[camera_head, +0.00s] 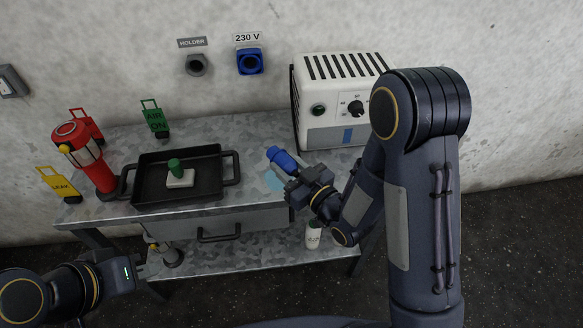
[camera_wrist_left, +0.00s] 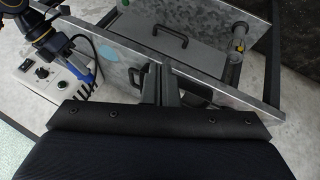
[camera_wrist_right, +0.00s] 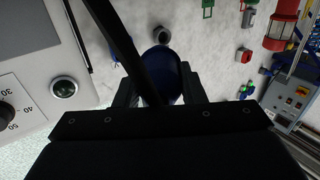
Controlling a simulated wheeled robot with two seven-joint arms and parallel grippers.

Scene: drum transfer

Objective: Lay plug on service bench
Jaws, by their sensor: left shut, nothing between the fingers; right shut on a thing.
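The blue plug (camera_head: 283,158) is held in my right gripper (camera_head: 292,182), above the right part of the grey metal service bench (camera_head: 250,130). In the right wrist view the plug (camera_wrist_right: 163,70) sits between the closed fingers, with a dark cable crossing in front of it. A pale blue patch (camera_head: 273,181) marks the bench top beside the gripper and partly behind it. My left gripper (camera_head: 148,269) is shut and empty, low in front of the bench's left part; its fingers (camera_wrist_left: 160,87) also show in the left wrist view.
A black tray (camera_head: 150,200) with a green-knobbed piece stands on the bench, beside a red lantern (camera_head: 88,158). A white heater-like unit (camera_head: 330,125) stands at the back right. A blue 230 V socket (camera_head: 250,62) and a grey holder (camera_head: 196,65) are on the wall. A drawer handle (camera_head: 219,236) sticks out in front.

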